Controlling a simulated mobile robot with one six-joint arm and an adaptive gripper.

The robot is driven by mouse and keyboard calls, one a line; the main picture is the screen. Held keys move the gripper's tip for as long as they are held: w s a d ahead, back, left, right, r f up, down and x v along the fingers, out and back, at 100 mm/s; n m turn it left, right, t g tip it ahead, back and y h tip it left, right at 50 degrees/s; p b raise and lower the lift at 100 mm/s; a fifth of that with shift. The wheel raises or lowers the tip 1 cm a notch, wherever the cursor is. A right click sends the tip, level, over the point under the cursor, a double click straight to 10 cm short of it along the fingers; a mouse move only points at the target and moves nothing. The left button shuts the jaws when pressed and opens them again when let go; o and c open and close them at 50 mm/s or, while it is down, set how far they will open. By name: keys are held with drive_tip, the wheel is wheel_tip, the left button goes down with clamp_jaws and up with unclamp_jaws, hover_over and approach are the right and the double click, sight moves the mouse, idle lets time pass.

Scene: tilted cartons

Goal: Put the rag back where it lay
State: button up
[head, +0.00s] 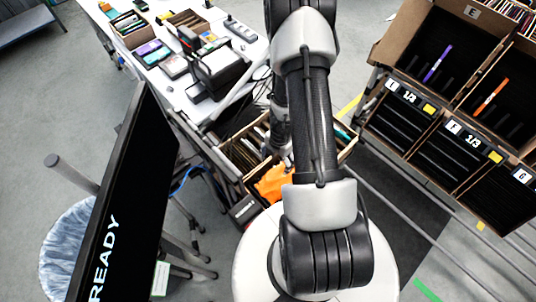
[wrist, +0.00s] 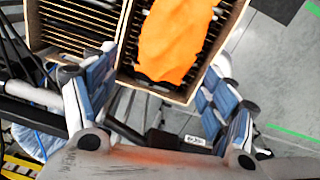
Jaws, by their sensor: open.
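The orange rag (wrist: 172,40) lies spread over the filed contents of an open cardboard carton (wrist: 186,95) in the wrist view. In the head view the rag (head: 273,184) shows at the near end of the carton (head: 228,168), partly hidden by my arm. My gripper (wrist: 158,68) is open, with its blue-padded fingers on either side of the rag's near part. Nothing is held between the fingers. I cannot tell how far the fingertips are above the rag. In the head view my arm hides most of the gripper.
A second slatted carton (wrist: 70,27) stands left of the rag's carton. Tilted cartons on a rack (head: 400,125) stand at the right. A white table (head: 232,92) with boxes and devices is at the back left. A black screen (head: 125,205) reading READY stands near left.

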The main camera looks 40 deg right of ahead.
drive_tip(key=w+a+r+n+t, duration=0.2)
drive_tip(key=w+a+r+n, duration=0.1)
drive_tip(key=w+r+n, duration=0.5)
drive_tip(key=a+r+n+t+y, duration=0.1)
drive_tip(key=a+r+n, duration=0.5)
drive_tip(key=r+n, duration=0.4)
drive_tip(key=a+r+n+t+y, duration=0.1)
drive_tip(key=a+r+n+y, duration=0.1)
drive_tip(key=a+r+n, duration=0.8)
drive_tip(key=s+a+r+n, duration=0.3)
drive_tip(key=s+r+n, duration=0.5)
drive_tip(key=r+n, duration=0.25)
drive_tip(key=s+d+r+n+h, duration=0.1)
drive_tip(key=s+n, duration=0.4)
drive_tip(key=n, duration=0.1)
drive_tip(key=s+d+r+n+h, duration=0.1)
drive_tip(key=s+r+n+h, duration=0.1)
drive_tip(key=s+n, duration=0.3)
drive_tip(key=shift+s+d+r+n, duration=0.3)
drive_tip(key=shift+s+d+n, duration=0.05)
drive_tip(key=shift+n, duration=0.8)
drive_tip(key=shift+f, duration=0.1)
